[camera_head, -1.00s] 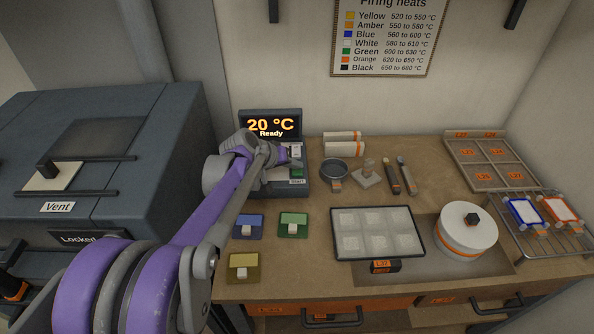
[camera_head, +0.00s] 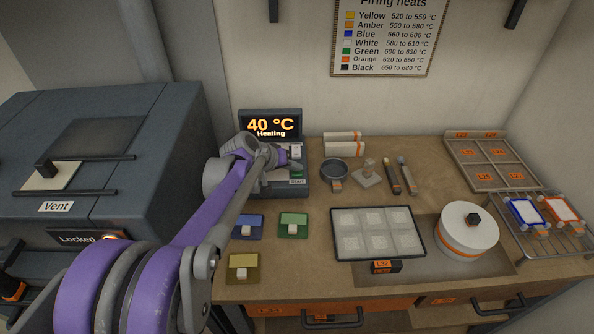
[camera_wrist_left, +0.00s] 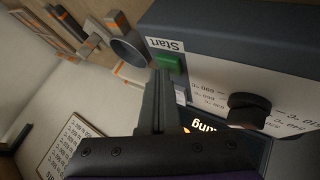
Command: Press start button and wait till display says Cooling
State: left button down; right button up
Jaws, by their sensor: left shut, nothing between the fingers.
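The controller's display (camera_head: 270,125) reads "40 °C Heating" in the head view. The green start button (camera_head: 297,173) sits on the controller front; it also shows in the left wrist view (camera_wrist_left: 169,63), beside the "Start" label (camera_wrist_left: 165,45). My left gripper (camera_head: 292,155) is shut and empty over the controller panel. In the left wrist view its fingertips (camera_wrist_left: 162,75) are right by the green button; I cannot tell whether they touch it. A dark knob (camera_wrist_left: 248,110) with a temperature scale is on the same panel. My right gripper is not in view.
The kiln (camera_head: 110,130) with a "Locked" label (camera_head: 78,239) stands at the left. Blue, green and yellow pieces, a tray (camera_head: 424,250), a white round pot (camera_head: 467,228) and a wire rack (camera_head: 565,252) occupy the bench. A firing-heats chart (camera_head: 382,40) hangs behind.

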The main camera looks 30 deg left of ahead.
aim_at(295, 174)
pick_arm(q)
jog(key=shift+r+p, duration=0.55)
jog(key=shift+r, duration=0.25)
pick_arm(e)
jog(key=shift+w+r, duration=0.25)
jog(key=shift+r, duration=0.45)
pick_arm(q)
jog(key=shift+r, duration=0.15)
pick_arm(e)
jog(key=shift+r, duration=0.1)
pick_arm(q)
jog(key=shift+r, duration=0.3)
jog(key=shift+w+r+p, duration=0.1)
jog(key=shift+r+p, duration=1.35)
jog(key=shift+r, duration=0.7)
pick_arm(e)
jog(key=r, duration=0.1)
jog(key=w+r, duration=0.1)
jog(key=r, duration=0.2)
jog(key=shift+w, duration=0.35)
pick_arm(q)
jog(key=shift+f, duration=0.1)
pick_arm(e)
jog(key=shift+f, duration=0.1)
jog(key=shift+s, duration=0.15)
